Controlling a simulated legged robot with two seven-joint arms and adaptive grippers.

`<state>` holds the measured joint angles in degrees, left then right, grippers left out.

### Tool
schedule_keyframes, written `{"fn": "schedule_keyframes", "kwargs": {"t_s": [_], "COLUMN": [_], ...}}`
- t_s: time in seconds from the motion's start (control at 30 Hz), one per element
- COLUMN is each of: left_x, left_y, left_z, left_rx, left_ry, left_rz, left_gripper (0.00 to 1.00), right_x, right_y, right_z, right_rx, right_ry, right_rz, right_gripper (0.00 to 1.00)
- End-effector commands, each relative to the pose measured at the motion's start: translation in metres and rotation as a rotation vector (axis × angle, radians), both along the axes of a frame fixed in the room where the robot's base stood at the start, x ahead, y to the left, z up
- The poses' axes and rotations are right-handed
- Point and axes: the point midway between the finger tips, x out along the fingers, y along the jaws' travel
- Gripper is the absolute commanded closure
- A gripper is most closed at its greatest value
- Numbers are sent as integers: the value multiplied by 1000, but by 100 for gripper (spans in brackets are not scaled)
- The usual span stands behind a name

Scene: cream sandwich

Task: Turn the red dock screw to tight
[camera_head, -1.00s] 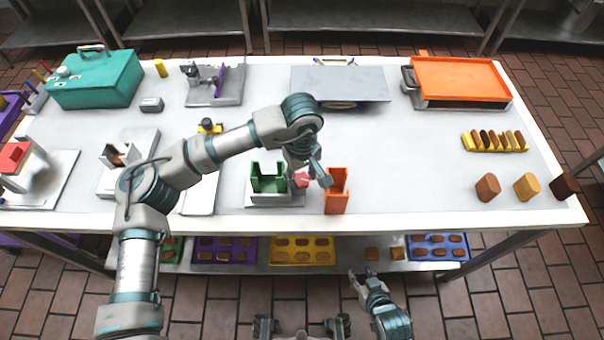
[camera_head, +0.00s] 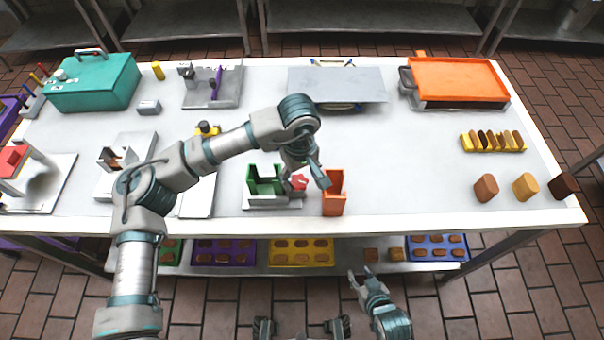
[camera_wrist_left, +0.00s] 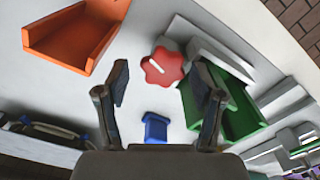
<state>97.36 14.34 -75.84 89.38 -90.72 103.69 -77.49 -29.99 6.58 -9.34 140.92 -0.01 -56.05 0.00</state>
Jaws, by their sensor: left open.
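The red dock screw (camera_head: 299,182) is a lobed red knob at the right side of the green dock (camera_head: 263,187). In the left wrist view the red screw (camera_wrist_left: 163,68) shows a pale slot line across its top, beside the green dock (camera_wrist_left: 240,112). My left gripper (camera_head: 305,180) is above and close to the screw. In the left wrist view its two fingers (camera_wrist_left: 160,100) are spread apart, with the screw beyond them and nothing held. I cannot tell whether a finger touches it. My right gripper (camera_head: 361,273) is low, in front of the table, with its fingers apart and empty.
An orange open holder (camera_head: 333,193) stands just right of the screw; it also shows in the left wrist view (camera_wrist_left: 70,38). A small blue piece (camera_wrist_left: 155,127) shows between the fingers in that view.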

Motion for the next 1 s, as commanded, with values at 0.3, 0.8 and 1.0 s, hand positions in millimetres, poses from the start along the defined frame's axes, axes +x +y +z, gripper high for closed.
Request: {"fn": "schedule_keyframes", "kwargs": {"t_s": [0.3, 0.8, 1.0], "left_x": [1, 1, 1], "left_y": [3, -4, -5], "left_z": [1, 72, 79], "left_rx": [8, 7, 5], "left_ry": [5, 0, 1], "left_rz": [4, 0, 0], "left_gripper": [26, 26, 26], "right_x": [-2, -2, -2], "right_y": [3, 0, 0], "right_z": [2, 1, 1], "right_rx": [1, 1, 0], "right_ry": [-4, -3, -2], "right_rz": [3, 1, 1], "right_gripper": [60, 60, 60]}}
